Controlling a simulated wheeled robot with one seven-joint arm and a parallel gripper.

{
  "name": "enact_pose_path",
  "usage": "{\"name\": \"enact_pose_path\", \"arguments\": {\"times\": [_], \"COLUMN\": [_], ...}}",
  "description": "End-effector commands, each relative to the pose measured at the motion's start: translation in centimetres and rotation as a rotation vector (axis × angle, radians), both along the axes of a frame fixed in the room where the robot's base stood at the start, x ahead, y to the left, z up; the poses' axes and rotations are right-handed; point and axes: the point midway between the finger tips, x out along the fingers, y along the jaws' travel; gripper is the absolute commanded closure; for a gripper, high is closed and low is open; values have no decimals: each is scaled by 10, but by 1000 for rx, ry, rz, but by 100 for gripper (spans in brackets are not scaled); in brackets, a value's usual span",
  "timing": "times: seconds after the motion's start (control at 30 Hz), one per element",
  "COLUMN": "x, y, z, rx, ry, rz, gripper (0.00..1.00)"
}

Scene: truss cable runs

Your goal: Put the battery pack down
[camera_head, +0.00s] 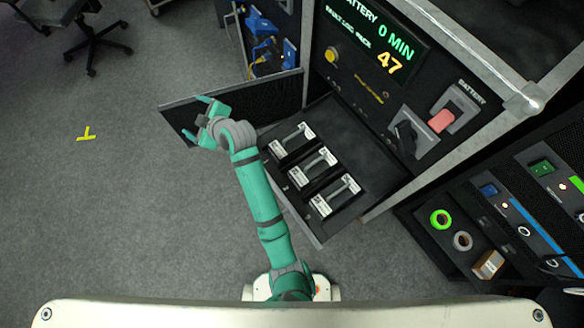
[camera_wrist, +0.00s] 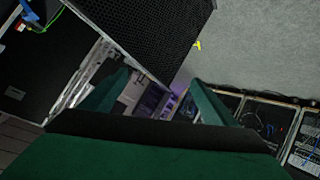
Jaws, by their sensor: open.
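Several things sit around my gripper (camera_head: 197,117), which is open with nothing between its fingers. In the head view it is over the black mesh door panel (camera_head: 275,92), left of the pulled-out tray. Three battery packs with grey handles and white labels sit in the black tray (camera_head: 352,135): the far pack (camera_head: 293,140), the middle pack (camera_head: 313,167) and the near pack (camera_head: 335,196). All are apart from my gripper. In the wrist view, my gripper (camera_wrist: 160,88) shows two spread green fingers, with the mesh panel (camera_wrist: 140,30) beyond. No pack is visible there.
Tape rolls (camera_head: 441,219) lie on a case at right.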

Motion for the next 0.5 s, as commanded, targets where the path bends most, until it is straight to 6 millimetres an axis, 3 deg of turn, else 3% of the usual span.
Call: {"name": "enact_pose_path", "arguments": {"times": [0.2,0.5], "x": [-29,-88], "y": [-3,-55], "z": [5,-10], "rx": [245,472], "ry": [49,108], "rz": [-245,-579], "gripper": [19,19]}}
